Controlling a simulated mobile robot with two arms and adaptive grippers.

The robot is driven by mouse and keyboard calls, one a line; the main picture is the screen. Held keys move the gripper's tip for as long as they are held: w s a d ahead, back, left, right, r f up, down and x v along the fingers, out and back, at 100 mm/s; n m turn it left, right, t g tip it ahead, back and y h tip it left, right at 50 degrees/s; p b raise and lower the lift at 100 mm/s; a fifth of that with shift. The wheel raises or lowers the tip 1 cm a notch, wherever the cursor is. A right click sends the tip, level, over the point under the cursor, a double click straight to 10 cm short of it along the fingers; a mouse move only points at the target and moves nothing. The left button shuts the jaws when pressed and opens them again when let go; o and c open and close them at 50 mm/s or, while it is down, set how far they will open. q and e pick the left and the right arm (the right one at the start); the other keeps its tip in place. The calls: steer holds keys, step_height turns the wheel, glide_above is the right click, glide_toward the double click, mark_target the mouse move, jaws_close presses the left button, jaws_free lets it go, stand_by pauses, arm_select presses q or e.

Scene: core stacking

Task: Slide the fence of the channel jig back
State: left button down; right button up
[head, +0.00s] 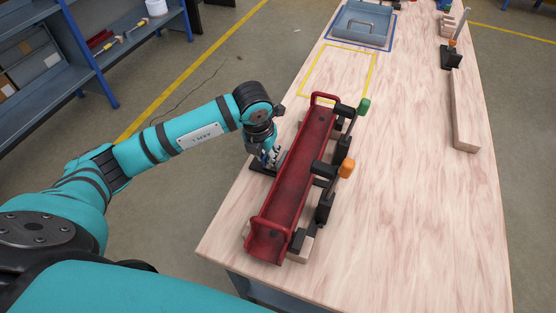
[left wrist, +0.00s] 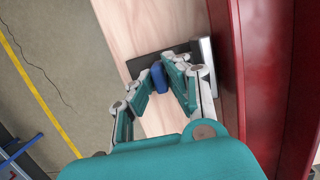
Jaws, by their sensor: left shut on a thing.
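The channel jig holds a long red channel (head: 285,190) with a raised handle at each end, lying lengthwise on the wooden table. My left gripper (head: 271,158) is at the channel's left side, near its middle. In the left wrist view, my left gripper (left wrist: 170,78) is shut on a small blue knob (left wrist: 158,76). The knob stands on a dark flat base (left wrist: 150,60), and a grey upright plate (left wrist: 206,52), seemingly the fence, is beside the red channel wall (left wrist: 226,60). I cannot tell whether plate and wall touch. My right gripper is not in view.
Clamps with a green handle (head: 364,106) and an orange handle (head: 347,167) line the channel's right side. A yellow outlined area (head: 375,75) and a blue-grey tray (head: 341,36) lie beyond. A wooden bar (head: 464,115) lies right. The table (head: 400,220) between is clear.

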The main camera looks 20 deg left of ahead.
arm_select(q)
steer(key=shift+s+a+b, duration=0.1)
steer(key=shift+a+b, duration=0.25)
steer(key=shift+a, duration=1.5)
steer(key=c, duration=1.3)
jaws_free()
steer(key=shift+o, duration=0.3)
